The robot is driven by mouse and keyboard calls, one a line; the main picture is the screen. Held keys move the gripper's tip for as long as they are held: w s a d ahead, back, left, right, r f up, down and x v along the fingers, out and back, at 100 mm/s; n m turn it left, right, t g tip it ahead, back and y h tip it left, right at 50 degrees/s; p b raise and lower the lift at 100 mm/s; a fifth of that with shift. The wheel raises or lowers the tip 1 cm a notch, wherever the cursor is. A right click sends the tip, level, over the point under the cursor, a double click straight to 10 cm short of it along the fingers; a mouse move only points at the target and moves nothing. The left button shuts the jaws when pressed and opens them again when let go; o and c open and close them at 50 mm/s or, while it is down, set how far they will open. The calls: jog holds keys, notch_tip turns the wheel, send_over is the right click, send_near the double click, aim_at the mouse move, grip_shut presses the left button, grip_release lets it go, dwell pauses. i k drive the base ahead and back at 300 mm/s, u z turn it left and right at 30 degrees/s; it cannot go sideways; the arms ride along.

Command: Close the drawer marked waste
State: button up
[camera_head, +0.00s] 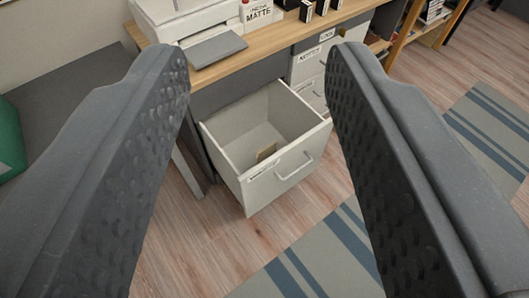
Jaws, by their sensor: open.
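A pale grey drawer (252,192) stands pulled out under a wooden desk, in the middle of the view. It has a bar handle (294,167) and a small label on its front, too small to read. A small brown object (266,152) lies inside on its floor. My gripper (257,75) is open and empty, its two dark fingers spread at left and right. The drawer shows between and beyond the fingers. The right finger comes close to the drawer's right edge in the picture; I cannot tell the distance.
The desk top (275,38) carries a white printer (188,22), a box marked MATTE (258,14) and several small dark boxes. Closed labelled drawers (312,67) stand to the right of the open one. A striped rug (322,258) lies on the wooden floor in front.

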aim_at(230, 137)
jog(key=z, duration=1.5)
jog(key=k, duration=0.9)
jog(key=u, duration=1.45)
jog(key=i, duration=1)
